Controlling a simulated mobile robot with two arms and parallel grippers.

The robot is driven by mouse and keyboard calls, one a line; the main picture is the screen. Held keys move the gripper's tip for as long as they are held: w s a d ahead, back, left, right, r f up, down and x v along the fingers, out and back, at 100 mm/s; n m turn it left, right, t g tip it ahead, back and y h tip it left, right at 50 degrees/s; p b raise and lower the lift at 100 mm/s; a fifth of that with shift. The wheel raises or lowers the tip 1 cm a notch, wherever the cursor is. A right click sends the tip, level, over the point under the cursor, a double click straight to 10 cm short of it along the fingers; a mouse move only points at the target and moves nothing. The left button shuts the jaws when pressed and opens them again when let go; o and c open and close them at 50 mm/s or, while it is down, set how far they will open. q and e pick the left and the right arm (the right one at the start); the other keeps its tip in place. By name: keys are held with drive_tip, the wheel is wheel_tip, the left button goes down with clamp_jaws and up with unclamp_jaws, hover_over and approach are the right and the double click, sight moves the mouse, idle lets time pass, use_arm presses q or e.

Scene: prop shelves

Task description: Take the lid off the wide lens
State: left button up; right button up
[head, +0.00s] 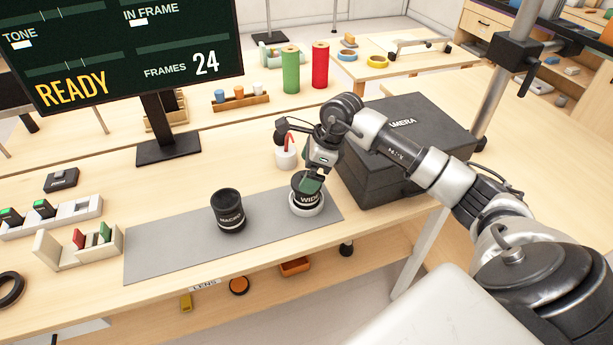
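The wide lens (308,199), a dark cylinder with a "WIDE" label and a pale ring around its base, stands upright at the right part of the grey mat (170,252). My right gripper (311,183) points down from above and its dark fingers are at the top of the lens, over the lid area. The gripper covers much of that top, so I cannot tell whether its fingers are closed on the lid. A second dark lens labelled "MACRO" (229,213) stands upright to the left. My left gripper is not in view.
A black camera case (395,180) stands close to the right of the wide lens, under my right arm. A white cup (287,158) stands just behind the lens. A monitor (120,50) stands at the back left. The mat's left part is clear.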

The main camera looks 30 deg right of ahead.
drive_tip(key=shift+x, duration=0.95)
drive_tip(key=shift+c, duration=0.3)
drive_tip(key=c, duration=0.8)
drive_tip(key=shift+r, duration=0.1)
drive_tip(key=shift+r, duration=0.1)
